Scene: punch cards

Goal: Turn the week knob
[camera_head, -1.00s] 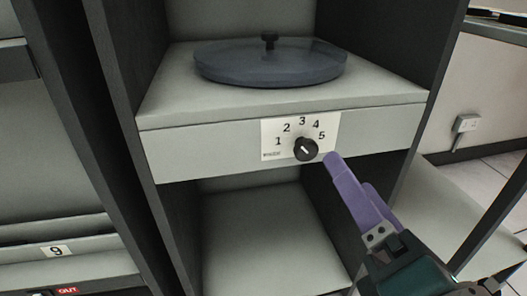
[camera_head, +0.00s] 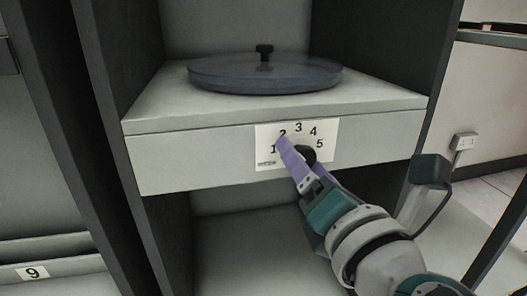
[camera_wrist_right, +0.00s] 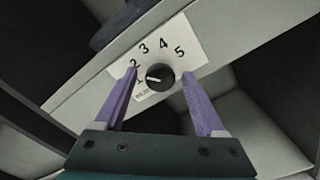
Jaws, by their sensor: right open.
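The week knob (camera_head: 307,154) is a small round black dial on a white label (camera_head: 263,135) numbered 1 to 5, on the front of a grey shelf panel. My right gripper (camera_head: 293,150) is in front of it and partly covers the label and knob in the head view. In the right wrist view the knob (camera_wrist_right: 160,77) lies between and just beyond the two purple fingers of the open right gripper (camera_wrist_right: 160,80). Its white mark points left, near the 1. I cannot tell whether a finger touches it. My left gripper is not in view.
A dark translucent round disc (camera_head: 225,76) with a black knob on top lies on the shelf above the panel. Dark upright walls (camera_head: 385,55) stand on both sides. The space below the panel is an open compartment.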

